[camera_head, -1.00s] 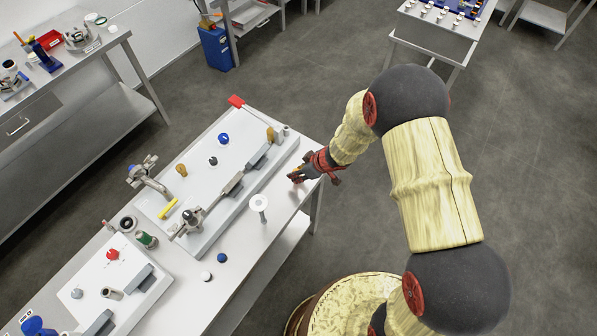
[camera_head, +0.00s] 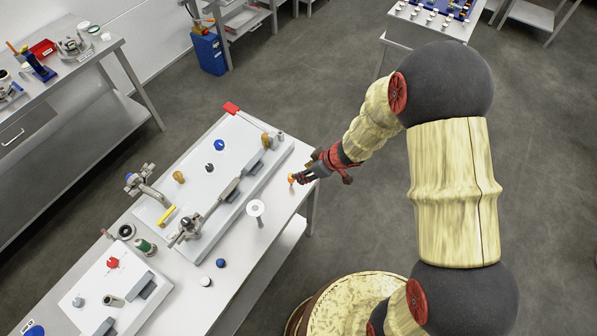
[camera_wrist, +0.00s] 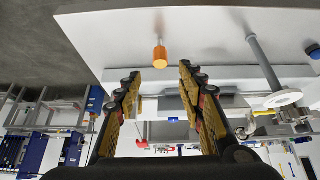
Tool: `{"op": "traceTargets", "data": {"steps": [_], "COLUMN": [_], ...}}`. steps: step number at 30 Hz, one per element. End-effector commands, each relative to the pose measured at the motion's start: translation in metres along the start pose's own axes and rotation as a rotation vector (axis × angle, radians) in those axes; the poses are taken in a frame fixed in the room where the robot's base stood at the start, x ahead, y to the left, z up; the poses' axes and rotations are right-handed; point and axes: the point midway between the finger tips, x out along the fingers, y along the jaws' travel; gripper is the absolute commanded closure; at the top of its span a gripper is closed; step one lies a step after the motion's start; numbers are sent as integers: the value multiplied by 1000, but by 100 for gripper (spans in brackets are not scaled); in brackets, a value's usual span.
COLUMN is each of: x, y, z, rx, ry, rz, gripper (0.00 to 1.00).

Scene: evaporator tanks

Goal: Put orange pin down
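The orange pin (camera_head: 291,178) stands on the bare right edge of the grey table (camera_head: 278,207). In the wrist view the orange pin (camera_wrist: 160,57) shows as a small orange cylinder with a thin pale stem meeting the table surface. My gripper (camera_head: 301,177) is at the table's right edge, just right of the pin. In the wrist view my gripper (camera_wrist: 159,74) is open, its fingers spread with nothing between them. The pin is just beyond the fingertips, with a small gap in the picture.
A white disc on a post (camera_head: 256,208) stands left of the pin. A long white panel with levers (camera_head: 183,190) lies beyond it. A blue ball (camera_head: 220,263) and white cap (camera_head: 205,281) lie nearer.

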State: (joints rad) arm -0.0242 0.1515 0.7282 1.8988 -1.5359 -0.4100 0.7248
Motion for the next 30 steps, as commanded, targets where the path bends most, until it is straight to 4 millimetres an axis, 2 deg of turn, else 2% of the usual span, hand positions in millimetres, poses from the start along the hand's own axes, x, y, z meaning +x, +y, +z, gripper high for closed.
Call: {"op": "traceTargets", "data": {"steps": [1, 4, 12, 14, 17, 20, 21, 23, 24, 27, 30], "x": [-10, -21, -30, -36, -65, -123, -152, -198, -227, -296, -354], "y": [0, 0, 2, 8, 37, 76, 89, 103, 108, 103, 78], "z": [-1, -1, -1, -5, -22, -41, -46, -49, -48, -39, -24], "rx": [1, 0, 0, 3, 22, 72, 104, 161, 205, 326, 456], "ry": [0, 0, 1, 3, 10, 11, 6, -4, -12, -36, -58], "rz": [1, 1, 6, 32, 143, 320, 396, 500, 558, 665, 714], "gripper": [61, 61, 61, 61, 61, 61, 61, 61, 61, 61, 61]}}
